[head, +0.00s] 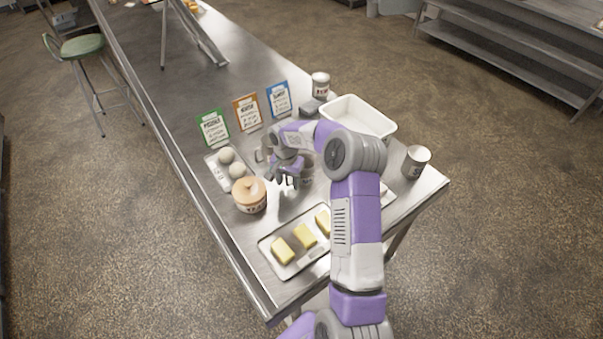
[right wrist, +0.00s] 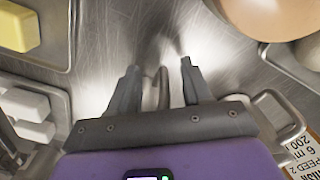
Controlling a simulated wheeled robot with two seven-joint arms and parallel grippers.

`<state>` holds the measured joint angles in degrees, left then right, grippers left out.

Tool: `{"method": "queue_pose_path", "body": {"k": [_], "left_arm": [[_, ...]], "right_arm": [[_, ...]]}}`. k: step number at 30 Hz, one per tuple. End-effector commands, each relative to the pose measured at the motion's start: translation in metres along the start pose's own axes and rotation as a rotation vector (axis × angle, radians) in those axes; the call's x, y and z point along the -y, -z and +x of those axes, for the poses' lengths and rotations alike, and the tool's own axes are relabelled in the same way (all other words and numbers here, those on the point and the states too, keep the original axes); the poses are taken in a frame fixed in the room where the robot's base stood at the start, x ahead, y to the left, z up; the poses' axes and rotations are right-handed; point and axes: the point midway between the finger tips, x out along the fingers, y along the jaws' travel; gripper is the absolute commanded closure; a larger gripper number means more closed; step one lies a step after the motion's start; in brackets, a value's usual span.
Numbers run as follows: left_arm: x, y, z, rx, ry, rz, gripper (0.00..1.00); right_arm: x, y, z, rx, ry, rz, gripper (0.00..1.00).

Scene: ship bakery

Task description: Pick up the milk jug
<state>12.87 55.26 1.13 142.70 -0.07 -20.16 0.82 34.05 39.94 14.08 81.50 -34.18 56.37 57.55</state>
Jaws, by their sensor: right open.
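My right gripper (head: 289,182) is low over the steel table, between the lidded jar and the white tub, its fingers pointing toward the front of the table. In the right wrist view its two fingers (right wrist: 158,78) are apart. A thin upright grey metal piece (right wrist: 163,88) shows between them, perhaps the milk jug's handle. I cannot tell whether the fingers touch it. A grey metal shape (head: 307,166) beside the gripper may be part of the jug. My right arm and gripper hide most of this spot. My left gripper is not in view.
The lidded jar (head: 250,197) and the egg tray (head: 216,170) stand left of the gripper. A butter tray (head: 268,252) lies in front. Three cards (head: 246,113) stand behind. The white tub (head: 338,107) and a tin cup (head: 415,163) are right. A curved metal handle (right wrist: 268,97) lies close by.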

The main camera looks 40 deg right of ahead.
Motion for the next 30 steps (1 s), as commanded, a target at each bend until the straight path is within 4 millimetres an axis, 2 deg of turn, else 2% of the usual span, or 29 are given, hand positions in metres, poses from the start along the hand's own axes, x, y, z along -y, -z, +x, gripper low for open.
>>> {"method": "queue_pose_path", "body": {"k": [4, 12, 14, 30], "left_arm": [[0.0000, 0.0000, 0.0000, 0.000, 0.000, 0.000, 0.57], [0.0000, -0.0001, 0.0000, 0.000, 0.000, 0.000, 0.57], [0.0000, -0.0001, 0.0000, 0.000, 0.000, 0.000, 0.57], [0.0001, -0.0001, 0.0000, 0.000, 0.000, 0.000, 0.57]], "right_arm": [[0.0001, 0.0000, -0.0003, 0.000, 0.000, 0.000, 0.51], [0.0001, 0.0000, -0.0005, 0.000, 0.000, 0.000, 0.92], [0.0002, 0.0000, -0.0005, 0.000, 0.000, 0.000, 1.00], [0.0005, 0.0004, -0.0029, -0.002, 0.001, 0.000, 1.00]]}}
